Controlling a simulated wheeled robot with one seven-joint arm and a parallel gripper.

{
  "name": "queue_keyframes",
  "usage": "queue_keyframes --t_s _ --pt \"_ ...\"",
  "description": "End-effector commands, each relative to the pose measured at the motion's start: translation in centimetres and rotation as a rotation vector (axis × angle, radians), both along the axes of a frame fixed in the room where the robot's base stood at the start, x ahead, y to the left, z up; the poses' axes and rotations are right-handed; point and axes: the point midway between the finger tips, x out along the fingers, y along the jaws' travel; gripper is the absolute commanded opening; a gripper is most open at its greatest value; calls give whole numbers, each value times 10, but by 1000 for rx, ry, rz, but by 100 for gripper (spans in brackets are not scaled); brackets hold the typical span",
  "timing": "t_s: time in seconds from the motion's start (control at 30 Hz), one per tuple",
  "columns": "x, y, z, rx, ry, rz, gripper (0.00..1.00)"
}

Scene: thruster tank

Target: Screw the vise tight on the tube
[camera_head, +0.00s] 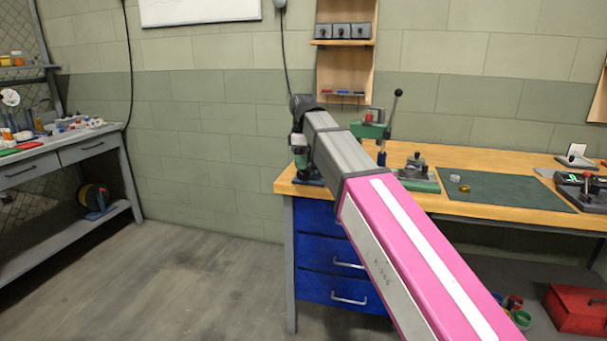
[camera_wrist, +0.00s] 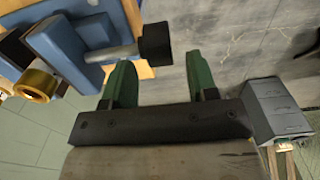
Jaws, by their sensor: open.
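The blue vise (camera_wrist: 72,42) shows at the upper left of the wrist view, with a grey screw rod ending in a black knob (camera_wrist: 156,43). A brass-coloured tube (camera_wrist: 37,84) sits at the vise's left side. My gripper (camera_wrist: 159,64) is open, its two green fingers apart. The knob appears between and just beyond the fingertips; I cannot tell whether they touch it. In the head view my gripper (camera_head: 299,155) hangs at the bench's left end, above the partly hidden vise (camera_head: 312,181). The tube cannot be made out there.
The wooden bench (camera_head: 465,160) carries a green-based fixture (camera_head: 417,176), a green lever press (camera_head: 374,128) and a dark mat (camera_head: 505,188). Blue drawers (camera_head: 330,235) stand beneath. The floor to the left is clear. A red toolbox (camera_head: 577,310) lies at lower right.

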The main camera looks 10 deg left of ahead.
Motion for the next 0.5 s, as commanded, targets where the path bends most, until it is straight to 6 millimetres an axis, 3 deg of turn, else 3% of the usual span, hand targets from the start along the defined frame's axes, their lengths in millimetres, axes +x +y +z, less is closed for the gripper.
queue_keyframes --t_s 0.2,0.5 --pt "-1 0 -32 -1 1 -1 53" --pt "0 0 -47 0 0 -1 53"
